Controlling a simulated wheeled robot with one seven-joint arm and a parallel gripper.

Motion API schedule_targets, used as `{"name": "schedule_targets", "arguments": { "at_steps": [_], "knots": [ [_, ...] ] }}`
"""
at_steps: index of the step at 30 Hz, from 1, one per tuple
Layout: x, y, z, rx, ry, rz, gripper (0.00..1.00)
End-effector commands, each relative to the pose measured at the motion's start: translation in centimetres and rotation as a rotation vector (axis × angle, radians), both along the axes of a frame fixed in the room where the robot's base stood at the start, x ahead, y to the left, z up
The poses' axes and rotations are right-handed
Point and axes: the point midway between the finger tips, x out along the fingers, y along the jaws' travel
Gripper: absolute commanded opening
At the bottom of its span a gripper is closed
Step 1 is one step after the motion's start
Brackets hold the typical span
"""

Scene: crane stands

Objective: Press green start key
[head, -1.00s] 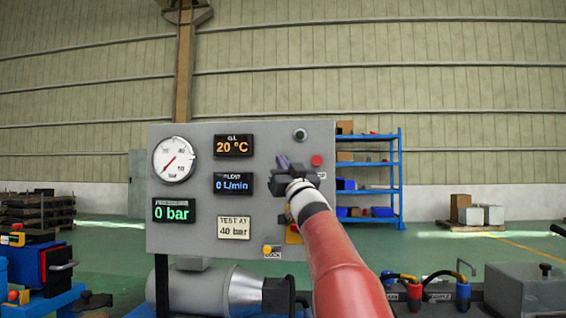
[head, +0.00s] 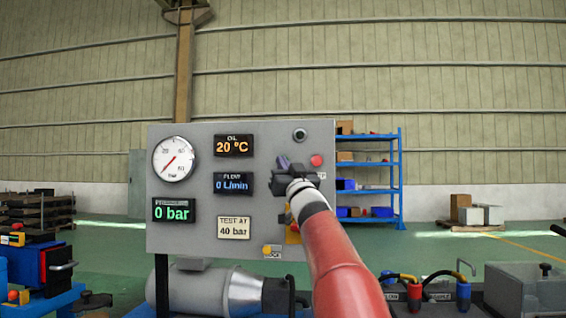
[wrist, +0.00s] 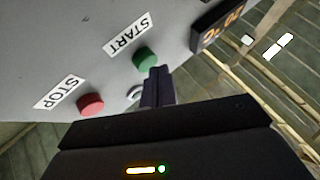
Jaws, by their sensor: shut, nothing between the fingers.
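The green start key (wrist: 145,58) shows in the wrist view on the grey control panel (head: 210,135), beside a START label (wrist: 128,34). In the head view my arm and gripper hide it. My gripper (head: 283,162) is shut and empty in front of the panel's right part. In the wrist view its fingertips (wrist: 158,72) appear right at the lower edge of the green key; I cannot tell whether they touch it. The red stop key (wrist: 90,103) is to the left in the wrist view, and it also shows in the head view (head: 317,160).
The panel carries a round gauge (head: 174,159), displays reading 20 °C, 0 L/min and 0 bar, and a "TEST AT 40 bar" label (head: 234,228). A dark round knob (head: 300,135) is at the top right. A motor (head: 205,290) lies below. Blue shelves (head: 399,175) stand behind.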

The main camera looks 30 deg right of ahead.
Motion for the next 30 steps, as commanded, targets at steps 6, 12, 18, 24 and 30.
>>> {"name": "schedule_targets", "arguments": {
  "at_steps": [6, 12, 18, 24, 30],
  "knots": [
    [-0.02, 0.00, 0.04, -0.001, -0.001, -0.001, 0.00],
    [0.05, -0.04, 0.04, -0.001, -0.001, -0.001, 0.00],
    [0.25, -0.18, 0.04, -0.001, -0.001, -0.001, 0.00],
    [0.48, -0.32, -0.01, -0.002, 0.000, -0.001, 0.00],
    [0.66, -0.44, 0.03, -0.002, 0.000, 0.000, 0.00]
  ]
}}
